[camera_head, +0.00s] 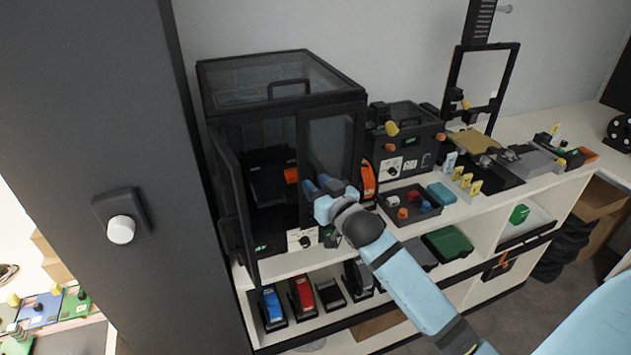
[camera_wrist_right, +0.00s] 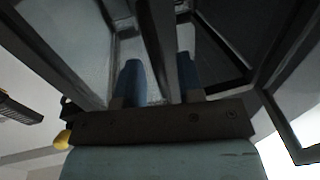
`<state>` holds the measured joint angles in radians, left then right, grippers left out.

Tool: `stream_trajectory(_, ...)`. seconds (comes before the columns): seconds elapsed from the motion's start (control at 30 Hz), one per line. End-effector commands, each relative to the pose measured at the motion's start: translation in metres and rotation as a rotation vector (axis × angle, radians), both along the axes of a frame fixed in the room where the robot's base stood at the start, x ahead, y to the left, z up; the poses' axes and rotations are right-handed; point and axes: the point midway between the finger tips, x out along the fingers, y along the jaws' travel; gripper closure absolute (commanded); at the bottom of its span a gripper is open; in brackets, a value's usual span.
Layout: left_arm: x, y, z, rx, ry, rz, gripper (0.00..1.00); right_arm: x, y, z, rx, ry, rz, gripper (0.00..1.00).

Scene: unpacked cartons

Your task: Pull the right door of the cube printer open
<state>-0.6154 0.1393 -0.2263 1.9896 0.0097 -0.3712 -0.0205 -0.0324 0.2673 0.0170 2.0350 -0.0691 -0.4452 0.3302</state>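The cube printer (camera_head: 282,84) is a black-framed box with clear panels on the white shelf unit. Its left door (camera_head: 228,185) is swung outward, and the dark inside shows. Its right door (camera_head: 332,145) is a clear pane in a black frame; it looks shut or nearly so, and I cannot tell exactly. My right gripper (camera_head: 324,188) is in front of the right door's lower part. In the right wrist view its blue fingers (camera_wrist_right: 160,80) stand apart, with a dark upright bar between them, probably door frame or handle. Contact is unclear. My left gripper is out of view.
An orange spool (camera_head: 368,180) sits at the printer's right side. A smaller black machine (camera_head: 405,138) and a dark tray (camera_head: 409,205) of small parts stand to the right. A dark grey column (camera_head: 110,90) fills the left. Colored cartridges are on the shelf below.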

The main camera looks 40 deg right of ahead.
Motion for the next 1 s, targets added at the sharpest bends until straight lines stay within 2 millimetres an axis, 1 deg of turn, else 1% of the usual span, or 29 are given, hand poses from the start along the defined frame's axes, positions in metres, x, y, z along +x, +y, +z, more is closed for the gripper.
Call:
stream_trajectory(0.1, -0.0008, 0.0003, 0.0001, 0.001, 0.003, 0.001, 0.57, 0.0070, -0.0001, 0.0004, 0.000, 0.000, 0.000, 0.66)
stream_trajectory(0.37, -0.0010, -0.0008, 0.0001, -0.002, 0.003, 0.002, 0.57, 0.0083, -0.0001, -0.0001, 0.000, 0.000, 0.001, 0.66)
stream_trajectory(0.4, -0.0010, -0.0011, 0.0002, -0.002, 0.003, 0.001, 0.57, 0.0083, -0.0002, -0.0001, 0.000, 0.000, 0.000, 0.68)
stream_trajectory(0.47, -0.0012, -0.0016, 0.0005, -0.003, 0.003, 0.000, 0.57, 0.0082, -0.0002, 0.0000, 0.000, -0.001, 0.000, 0.82)
stream_trajectory(0.5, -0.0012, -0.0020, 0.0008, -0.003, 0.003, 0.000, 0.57, 0.0082, -0.0002, 0.0000, 0.000, -0.001, 0.000, 0.91)
stream_trajectory(0.53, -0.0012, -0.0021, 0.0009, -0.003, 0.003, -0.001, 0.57, 0.0082, -0.0002, 0.0000, 0.000, -0.001, 0.000, 0.98)
stream_trajectory(0.57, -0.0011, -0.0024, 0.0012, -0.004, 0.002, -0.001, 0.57, 0.0082, -0.0002, 0.0000, 0.000, -0.001, 0.000, 1.00)
stream_trajectory(0.87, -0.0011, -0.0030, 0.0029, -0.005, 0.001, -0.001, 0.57, 0.0069, -0.0008, 0.0005, -0.002, -0.001, 0.008, 1.00)
stream_trajectory(1.0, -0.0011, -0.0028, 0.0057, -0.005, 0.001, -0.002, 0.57, 0.0026, -0.0018, 0.0013, -0.005, 0.000, 0.038, 1.00)
